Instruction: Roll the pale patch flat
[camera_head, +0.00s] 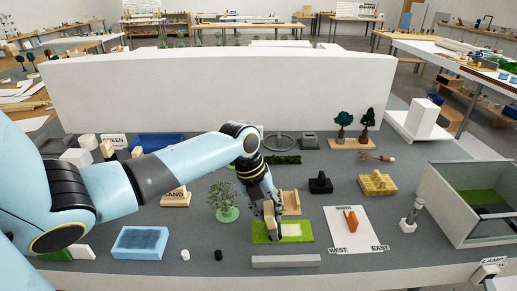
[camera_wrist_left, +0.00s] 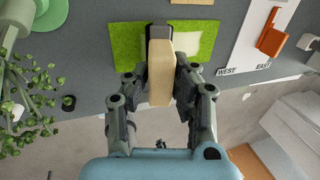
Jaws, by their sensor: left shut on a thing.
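The pale patch (camera_head: 293,230) is a cream area on the right part of a small bright green mat (camera_head: 260,239). In the left wrist view the patch (camera_wrist_left: 190,42) lies just right of the tool. My left gripper (camera_head: 268,207) is shut on a roller with a pale wooden handle (camera_wrist_left: 160,88), held above the mat. The roller's dark end (camera_wrist_left: 158,31) is over the mat, beside the patch's left edge. I cannot tell whether it touches the mat. My right gripper is in neither view.
A model tree (camera_head: 224,197) on a green base stands left of the mat. A wooden stand (camera_head: 291,203) is behind it and a grey bar (camera_head: 286,261) in front. A white card (camera_head: 339,239) with an orange piece (camera_head: 351,221) lies to the right.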

